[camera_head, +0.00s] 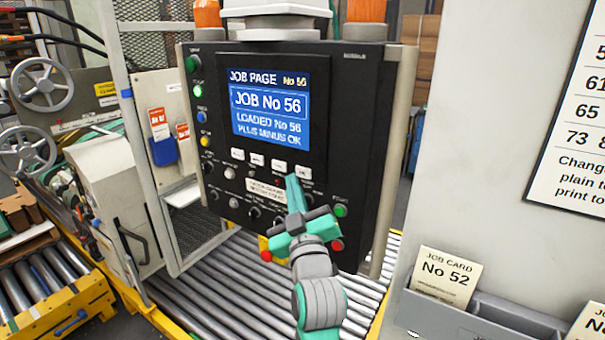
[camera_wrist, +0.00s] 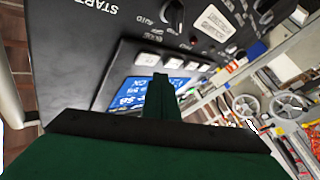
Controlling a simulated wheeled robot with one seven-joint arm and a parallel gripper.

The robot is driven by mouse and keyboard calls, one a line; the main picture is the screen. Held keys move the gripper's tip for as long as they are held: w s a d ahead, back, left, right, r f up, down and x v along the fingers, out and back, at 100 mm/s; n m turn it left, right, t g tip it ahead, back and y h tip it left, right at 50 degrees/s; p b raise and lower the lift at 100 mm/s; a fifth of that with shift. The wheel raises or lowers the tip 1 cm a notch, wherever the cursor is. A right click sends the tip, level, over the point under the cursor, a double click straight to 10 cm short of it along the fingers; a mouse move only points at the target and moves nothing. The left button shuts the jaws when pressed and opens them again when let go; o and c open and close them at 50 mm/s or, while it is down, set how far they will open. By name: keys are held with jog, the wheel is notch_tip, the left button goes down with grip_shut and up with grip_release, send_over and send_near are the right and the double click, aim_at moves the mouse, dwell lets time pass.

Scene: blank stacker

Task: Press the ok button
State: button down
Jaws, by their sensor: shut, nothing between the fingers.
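The ok button (camera_head: 303,172) appears to be the rightmost of the white keys in the row under the screen; its label is too small to read surely. In the turned wrist view it is the leftmost white key (camera_wrist: 148,58). My gripper (camera_head: 292,178) is shut and empty, its tips in front of the panel close to the two right-hand keys. In the wrist view the gripper (camera_wrist: 160,76) shows between the two left-hand keys. I cannot tell whether the tips touch a key. The screen (camera_head: 268,110) reads "JOB No 56", "LOADED No 56", "PLUS MINUS OK".
A green start button (camera_head: 340,210) and several dark knobs sit below the keys. Coloured lamps line the panel's left edge. A job card (camera_head: 447,277) "No 52" stands in a grey holder (camera_head: 470,318) at right. A roller conveyor (camera_head: 210,290) runs below the panel.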

jog(key=s+a, duration=0.2)
jog(key=s, duration=0.1)
jog(key=shift+s+a, duration=0.1)
jog(key=shift+a, duration=0.1)
jog(key=shift+f, duration=0.1)
dwell(0.6)
jog(key=s+f+m+g+h, duration=0.15)
jog(key=s+f, duration=0.35)
jog(key=f, duration=0.6)
jog(key=s+d+f+m+g, duration=0.1)
jog(key=s+f+m, duration=0.1)
jog(key=s+f, duration=0.65)
jog(key=s+f+m+g+h, duration=0.1)
jog(key=s+f, duration=0.2)
jog(key=f, duration=1)
jog(key=s+f+m+g, duration=0.1)
jog(key=s+f, duration=0.3)
jog(key=s, duration=1)
jog(key=s+f+m+g, duration=0.1)
jog(key=s+f, duration=0.4)
jog(key=s, duration=1)
jog(key=shift+a+f, duration=0.15)
jog(key=shift+a, duration=0.2)
jog(key=shift+m, duration=0.25)
